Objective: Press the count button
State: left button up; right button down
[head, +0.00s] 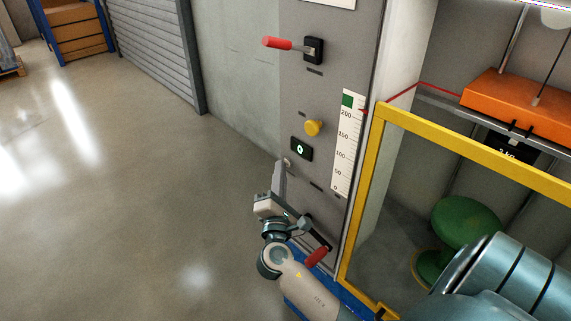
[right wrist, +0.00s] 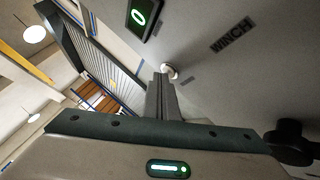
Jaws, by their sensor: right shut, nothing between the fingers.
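A small pale round button (head: 287,162) sits on the grey panel just below the black counter display (head: 301,148), which reads 0. In the right wrist view, the button (right wrist: 170,70) is a whitish stub beside the display (right wrist: 143,15). My right gripper (head: 280,165) is shut and empty, its fingers pointing up along the panel. Its fingertips (right wrist: 162,76) are right at the button and overlap its edge. I cannot tell whether they touch it. My left gripper is not in view.
A yellow frame (head: 368,180) guards the bay with a green stool (head: 463,228). Open floor (head: 120,200) lies left.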

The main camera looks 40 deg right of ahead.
jog(key=shift+a, duration=0.1)
dwell(0.3)
jog(key=shift+a, duration=0.65)
jog(key=shift+s+a+b, duration=0.15)
jog(key=shift+a+b, duration=0.05)
jog(key=shift+a, duration=1.05)
jog(key=shift+s+a+b, duration=0.1)
jog(key=shift+a+b, duration=0.1)
jog(key=shift+a, duration=1.05)
